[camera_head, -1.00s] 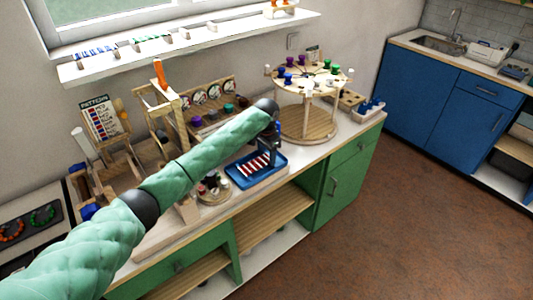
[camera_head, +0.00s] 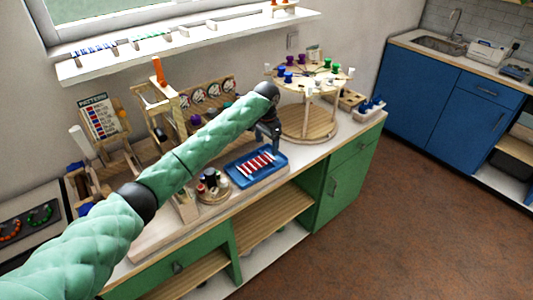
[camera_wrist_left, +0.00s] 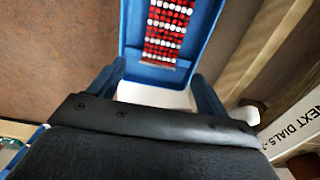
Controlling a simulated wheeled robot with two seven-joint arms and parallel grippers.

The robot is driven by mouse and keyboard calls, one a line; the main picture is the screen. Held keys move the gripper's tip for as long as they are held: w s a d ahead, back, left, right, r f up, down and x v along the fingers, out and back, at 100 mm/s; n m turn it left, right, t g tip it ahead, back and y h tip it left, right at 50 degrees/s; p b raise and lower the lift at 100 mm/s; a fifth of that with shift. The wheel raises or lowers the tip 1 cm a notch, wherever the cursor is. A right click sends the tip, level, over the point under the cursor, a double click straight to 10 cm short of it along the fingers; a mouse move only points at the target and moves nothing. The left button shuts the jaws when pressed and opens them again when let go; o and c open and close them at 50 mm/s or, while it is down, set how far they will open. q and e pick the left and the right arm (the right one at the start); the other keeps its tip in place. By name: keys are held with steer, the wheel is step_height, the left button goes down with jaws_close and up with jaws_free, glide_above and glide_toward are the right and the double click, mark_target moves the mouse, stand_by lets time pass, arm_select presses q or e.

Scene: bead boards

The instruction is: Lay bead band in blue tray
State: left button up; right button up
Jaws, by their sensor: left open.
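The bead band (camera_head: 257,164), with red and white stripes, lies flat inside the blue tray (camera_head: 235,172) on the worktop. In the left wrist view the band (camera_wrist_left: 168,32) shows between the side walls of the tray (camera_wrist_left: 130,45), its top end cut off by the frame. My left gripper (camera_head: 273,145) is above the back right part of the tray, apart from the band. In the left wrist view its two fingers (camera_wrist_left: 158,80) stand wide apart with nothing gripped between them. My right gripper is not in view.
A round wooden stand (camera_head: 306,122) with colored knobs is right of the tray. A round holder (camera_head: 213,192) with small pegs stands left of it. Wooden racks and a pattern card (camera_head: 100,117) are further left. The worktop's front edge is close to the tray.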

arm_select(q)
step_height(320, 180, up, 7)
steer(key=b, duration=0.1)
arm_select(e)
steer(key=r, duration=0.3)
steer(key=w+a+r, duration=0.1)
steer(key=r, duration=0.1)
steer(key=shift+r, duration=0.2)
arm_select(q)
steer(key=shift+f, duration=0.1)
